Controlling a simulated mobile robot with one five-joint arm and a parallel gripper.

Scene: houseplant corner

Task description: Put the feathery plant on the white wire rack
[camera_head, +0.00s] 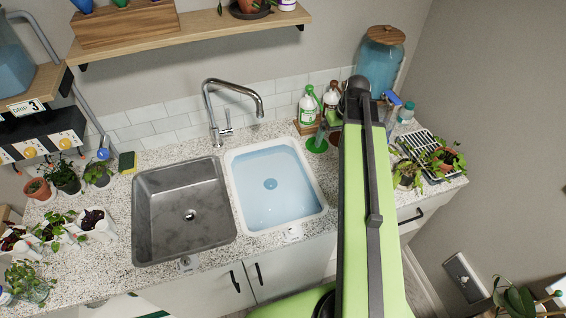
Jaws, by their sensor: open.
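I cannot pick out a clearly feathery plant from this view. A leafy plant in a dark pot (65,178) stands on the counter at the left, between a terracotta-potted plant (38,188) and another small plant (97,173). The white wire rack (415,142) is on the counter at the far right. A green plant in a terracotta pot (446,160) is on its right part, with leaves over the wires. A plant in a pale pot (406,176) stands by its left front edge. My green arm crosses the right half, and my gripper cannot be made out.
A grey sink (185,212) and a white basin of water (275,185) fill the middle of the counter. A soap bottle (307,107), a brown bottle (331,96) and a large blue jar (379,62) stand behind. White-potted seedlings (93,222) crowd the left front.

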